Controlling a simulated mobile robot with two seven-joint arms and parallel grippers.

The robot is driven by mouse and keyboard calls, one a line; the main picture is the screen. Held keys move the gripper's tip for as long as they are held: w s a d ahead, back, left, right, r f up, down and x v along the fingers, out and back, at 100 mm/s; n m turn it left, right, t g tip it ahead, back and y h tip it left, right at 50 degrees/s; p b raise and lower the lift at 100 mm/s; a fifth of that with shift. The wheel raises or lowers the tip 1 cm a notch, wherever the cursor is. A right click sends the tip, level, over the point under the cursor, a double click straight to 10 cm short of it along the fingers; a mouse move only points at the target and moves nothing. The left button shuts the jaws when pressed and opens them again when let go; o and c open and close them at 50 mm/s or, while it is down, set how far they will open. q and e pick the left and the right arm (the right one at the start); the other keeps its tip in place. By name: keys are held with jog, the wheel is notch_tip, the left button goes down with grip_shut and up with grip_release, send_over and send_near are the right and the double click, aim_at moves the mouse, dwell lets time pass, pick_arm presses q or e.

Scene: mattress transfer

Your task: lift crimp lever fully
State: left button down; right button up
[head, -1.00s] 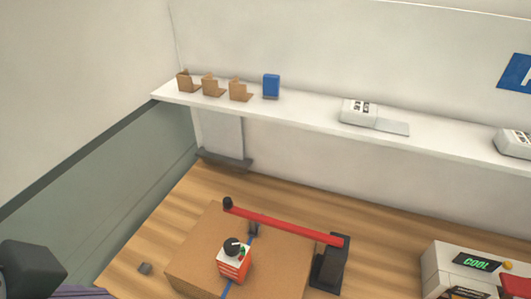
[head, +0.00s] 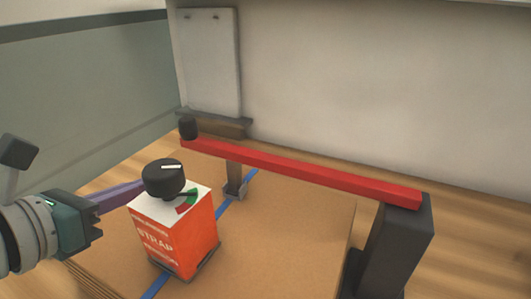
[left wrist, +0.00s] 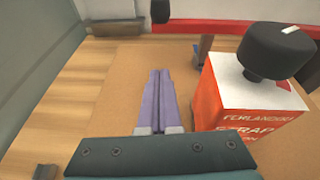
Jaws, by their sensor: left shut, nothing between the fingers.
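The crimp lever is a long red bar (head: 300,168) with a black knob (head: 187,128) at its left end. It runs roughly level from a black post (head: 400,245) at the right, and a grey piece (head: 234,178) hangs below it near the blue strap (head: 225,209). The bar also crosses the top of the left wrist view (left wrist: 210,26). My left gripper (head: 138,187) is shut and empty, its purple fingers left of the orange strap box and below the knob, apart from the lever. In the wrist view its fingers (left wrist: 158,74) lie together. My right gripper is out of view.
The orange strap box (head: 175,235) with a black dial (head: 165,178) stands on the cardboard (head: 290,240), close beside my left fingers. A grey panel (head: 212,62) is on the back wall. Cardboard right of the box is clear.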

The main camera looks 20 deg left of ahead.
pick_arm(q)
jog(key=shift+w+f+m, duration=0.2)
jog(key=shift+f+m, duration=0.5)
jog(key=shift+f, duration=0.1)
jog(key=shift+r, duration=0.1)
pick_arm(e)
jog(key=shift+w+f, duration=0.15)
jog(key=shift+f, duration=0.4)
pick_arm(q)
jog(key=shift+s, duration=0.1)
jog(key=b+x, duration=0.1)
jog(key=x, duration=0.8)
jog(key=shift+d, duration=0.1)
jog(key=shift+w+r+p, duration=0.25)
jog(key=shift+r+p, duration=0.35)
jog(key=shift+w+r+p, duration=0.3)
jog(key=shift+r+p, duration=0.8)
jog(key=shift+r, duration=0.15)
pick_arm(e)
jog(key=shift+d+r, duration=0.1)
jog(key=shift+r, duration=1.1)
